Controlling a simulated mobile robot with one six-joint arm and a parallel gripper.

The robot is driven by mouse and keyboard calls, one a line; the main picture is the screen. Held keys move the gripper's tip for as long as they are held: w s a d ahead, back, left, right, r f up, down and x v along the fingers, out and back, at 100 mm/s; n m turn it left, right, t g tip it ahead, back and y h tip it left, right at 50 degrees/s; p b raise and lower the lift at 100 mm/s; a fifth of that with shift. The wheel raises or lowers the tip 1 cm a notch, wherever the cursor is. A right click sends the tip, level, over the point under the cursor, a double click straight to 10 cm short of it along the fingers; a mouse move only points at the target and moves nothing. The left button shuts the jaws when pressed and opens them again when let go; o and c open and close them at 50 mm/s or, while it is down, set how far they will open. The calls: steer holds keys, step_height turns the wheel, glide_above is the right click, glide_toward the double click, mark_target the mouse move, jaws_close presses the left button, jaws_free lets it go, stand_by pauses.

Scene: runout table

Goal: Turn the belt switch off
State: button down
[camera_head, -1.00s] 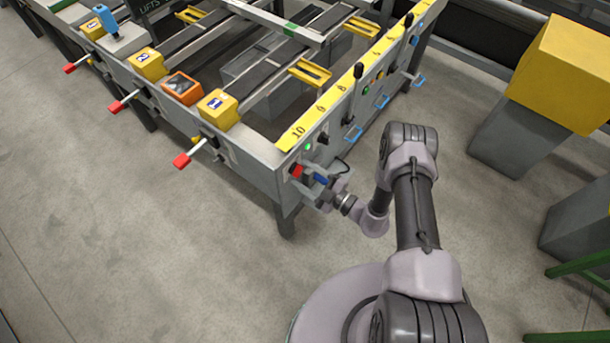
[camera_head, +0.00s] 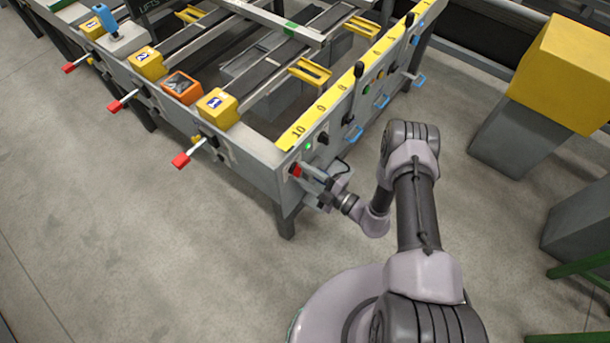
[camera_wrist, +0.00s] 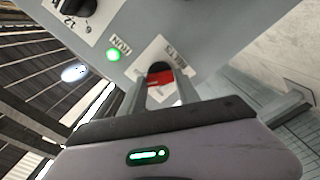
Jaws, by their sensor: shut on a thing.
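In the head view my gripper (camera_head: 308,174) reaches the panel from the right. The fingers hide part of the knob, and I cannot read its set position.
A black knob (camera_wrist: 78,6) sits on the same panel. Blue handles (camera_head: 353,134) and more controls line the panel farther along. Red-tipped levers (camera_head: 181,160) stick out on the table's left side. A yellow-topped grey block (camera_head: 560,75) stands right. Floor at left is clear.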

steer(key=shift+n+b, duration=0.85)
steer(key=shift+n, duration=6.75)
steer(key=c, duration=0.9)
jaws_free()
steer(key=shift+d, duration=0.15)
steer(key=p+v, duration=0.3)
steer(key=v, duration=1.4)
steer(key=shift+s, duration=0.15)
